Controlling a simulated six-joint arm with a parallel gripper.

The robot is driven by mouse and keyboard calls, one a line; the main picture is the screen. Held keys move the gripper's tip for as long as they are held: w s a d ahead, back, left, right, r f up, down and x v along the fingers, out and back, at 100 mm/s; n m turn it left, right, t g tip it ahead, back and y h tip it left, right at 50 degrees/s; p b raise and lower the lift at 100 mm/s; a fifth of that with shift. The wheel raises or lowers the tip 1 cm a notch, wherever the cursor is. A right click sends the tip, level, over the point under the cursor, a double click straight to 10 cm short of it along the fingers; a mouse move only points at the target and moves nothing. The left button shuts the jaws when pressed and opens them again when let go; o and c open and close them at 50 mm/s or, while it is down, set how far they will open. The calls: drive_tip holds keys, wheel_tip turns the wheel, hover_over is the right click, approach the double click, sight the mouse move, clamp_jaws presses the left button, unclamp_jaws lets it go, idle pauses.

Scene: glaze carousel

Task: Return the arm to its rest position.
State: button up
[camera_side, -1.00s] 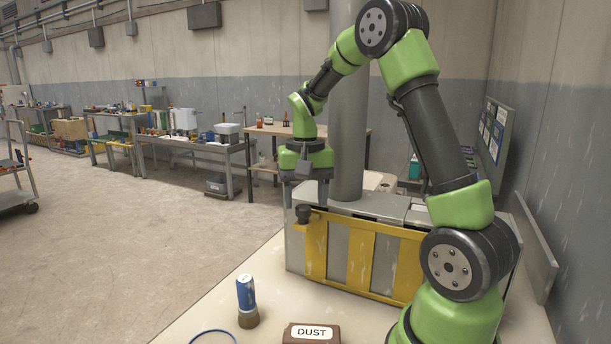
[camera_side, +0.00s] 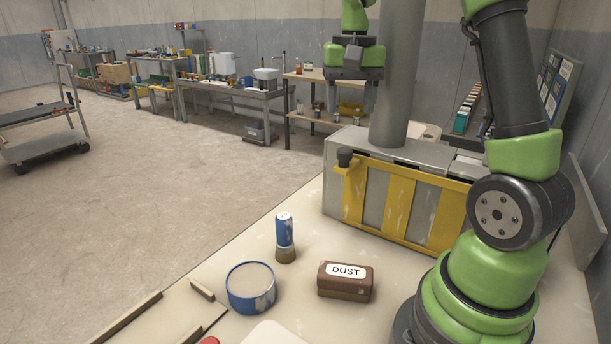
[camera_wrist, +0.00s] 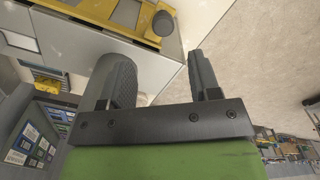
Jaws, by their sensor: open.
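My gripper (camera_side: 351,112) hangs with its fingers pointing down, above the back left part of the grey box (camera_side: 362,140) in the side view. Its two dark fingers are apart, with nothing between them. The wrist view also shows my gripper (camera_wrist: 150,75) open and empty, with bare floor and the box's corner beyond the fingers. The upper part of my arm runs out of the top of the side view.
A grey column (camera_side: 398,80) stands close right of my gripper. The box has a yellow frame (camera_side: 398,205) and a dark knob (camera_side: 345,157). On the table are a blue-and-brown cylinder (camera_side: 285,235), a blue-rimmed round container (camera_side: 251,288) and a brown DUST block (camera_side: 345,282).

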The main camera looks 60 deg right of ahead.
drive_tip(key=s+a+r+n+t+y, duration=0.1)
drive_tip(key=s+a+n+t, duration=0.2)
drive_tip(key=s+a, duration=0.3)
drive_tip(key=s+a+r+n+t+y, duration=0.1)
drive_tip(key=s+a, duration=0.5)
drive_tip(key=a, duration=0.6)
drive_tip(key=r+n+t, duration=0.1)
drive_tip(key=n+t, duration=0.1)
drive_tip(key=t, duration=0.1)
drive_tip(key=shift+s+n, duration=0.15)
drive_tip(key=shift+n, duration=0.25)
